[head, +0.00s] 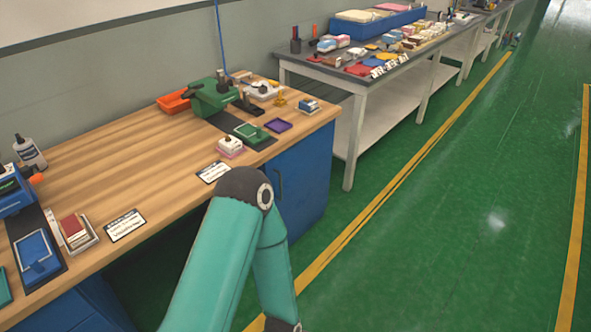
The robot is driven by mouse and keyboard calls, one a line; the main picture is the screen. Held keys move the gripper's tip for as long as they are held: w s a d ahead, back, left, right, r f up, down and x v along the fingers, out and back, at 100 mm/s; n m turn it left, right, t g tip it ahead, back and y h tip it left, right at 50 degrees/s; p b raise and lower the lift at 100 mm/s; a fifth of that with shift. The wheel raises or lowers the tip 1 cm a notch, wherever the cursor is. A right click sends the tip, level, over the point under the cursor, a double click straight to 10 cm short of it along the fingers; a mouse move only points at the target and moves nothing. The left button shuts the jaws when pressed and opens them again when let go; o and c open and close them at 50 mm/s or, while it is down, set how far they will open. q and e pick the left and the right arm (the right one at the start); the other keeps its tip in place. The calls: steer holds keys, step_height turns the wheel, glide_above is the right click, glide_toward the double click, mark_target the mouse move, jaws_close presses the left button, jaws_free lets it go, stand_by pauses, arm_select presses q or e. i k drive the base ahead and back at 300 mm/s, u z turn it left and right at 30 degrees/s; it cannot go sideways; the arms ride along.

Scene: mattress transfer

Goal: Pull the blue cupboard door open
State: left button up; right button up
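The blue cupboard (305,180) stands under the right end of the wooden workbench. Its front shows a slim dark handle (280,183) near the left edge, and the door looks shut. One of my teal arms rises from the bottom and bends at an elbow just left of the cupboard, hiding part of its left side. The forearm runs down to the bottom edge, where only a dark end piece shows. No gripper fingers are in view, and nothing is seen touching the handle.
The workbench (120,155) carries a green machine (212,95), an orange tray (173,102) and small items. Another blue cabinet (75,312) is at lower left. A grey table (345,85) stands beyond. Green floor (450,220) with yellow lines is clear on the right.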

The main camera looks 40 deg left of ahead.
mark_target(299, 176)
steer(key=z, duration=0.05)
steer(key=i, duration=1.9)
steer(key=u, duration=1.95)
steer(key=k, duration=0.9)
steer(key=u, duration=0.15)
steer(key=i, duration=0.9)
steer(key=z, duration=0.1)
